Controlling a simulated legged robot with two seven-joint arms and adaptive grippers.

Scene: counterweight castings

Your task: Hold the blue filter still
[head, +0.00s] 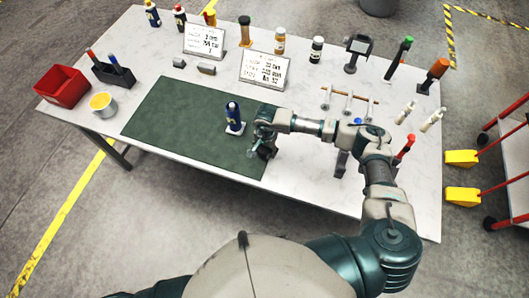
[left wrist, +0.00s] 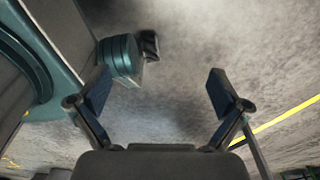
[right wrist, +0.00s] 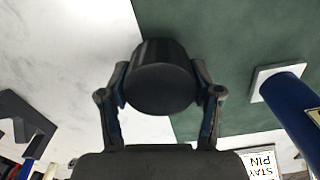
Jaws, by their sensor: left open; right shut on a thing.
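A blue upright cylinder (head: 233,115), which looks like the blue filter, stands on a white square base on the green mat (head: 175,122). In the right wrist view this blue cylinder (right wrist: 292,112) is at the right, apart from the fingers. My right gripper (head: 264,143) is just right of it at the mat's right edge. In its wrist view the right gripper (right wrist: 160,85) is shut on a black cylinder (right wrist: 160,80), seen end-on. My left gripper (left wrist: 160,95) is open and empty above the floor, outside the head view.
A red bin (head: 61,87), a cup (head: 102,104) and a dark holder (head: 112,72) stand at the table's left. Bottles, two signs (head: 264,69) and a wooden rod rack (head: 349,100) line the back and right. The mat's left part is clear.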

